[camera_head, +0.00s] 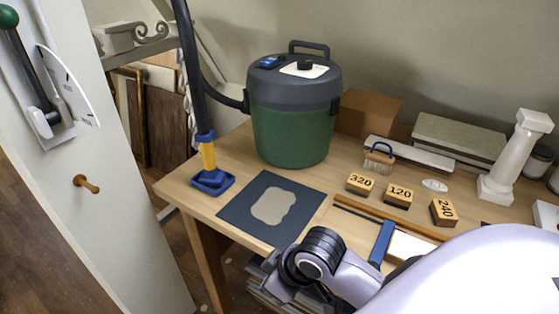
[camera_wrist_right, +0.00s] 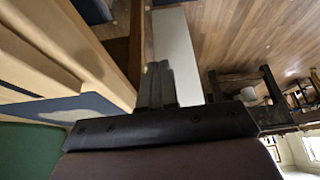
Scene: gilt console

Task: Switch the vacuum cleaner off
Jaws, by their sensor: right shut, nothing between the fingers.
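The vacuum cleaner (camera_head: 290,130) stands upright on the bench, with a green drum and a dark grey lid. A small blue switch (camera_head: 268,62) sits on the lid's left, beside a black knob (camera_head: 304,66) on a white plate. I cannot tell the switch's position. A dark hose runs from its left side. My right arm reaches in from the lower right, its wrist in front of the bench and well below the lid. In the right wrist view my right gripper (camera_wrist_right: 158,82) is shut and empty. My left gripper is not in view.
A blue hose nozzle (camera_head: 213,181) stands at the bench's left, near a dark mat (camera_head: 238,211). A wall lever (camera_head: 30,75) is at far left. Space above the mat is clear.

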